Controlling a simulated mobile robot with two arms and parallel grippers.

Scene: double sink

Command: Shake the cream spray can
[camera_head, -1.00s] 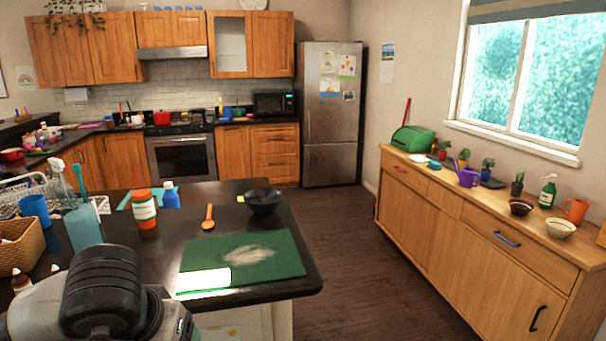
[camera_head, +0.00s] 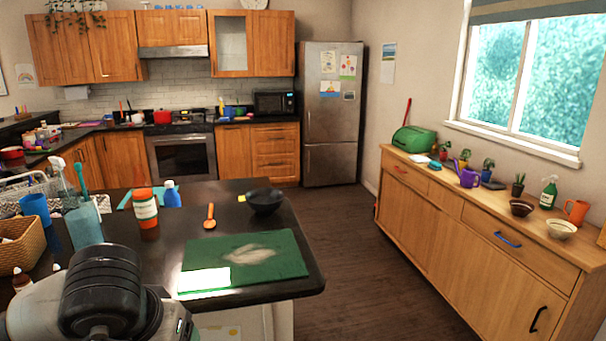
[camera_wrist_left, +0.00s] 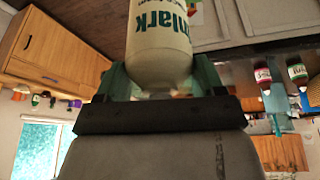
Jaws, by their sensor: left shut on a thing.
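The cream spray can (camera_wrist_left: 160,38) shows in the left wrist view as a pale cylinder with large green lettering, partly cut off by the top edge. My left gripper (camera_wrist_left: 161,78) is shut on it, with one greenish finger on each side of its rounded near end. The can's far end is out of view. In the head view only part of my left arm shows at the bottom left; the gripper and can cannot be made out there. My right gripper is in neither view.
A wooden sideboard (camera_head: 450,245) stands right, across open floor.

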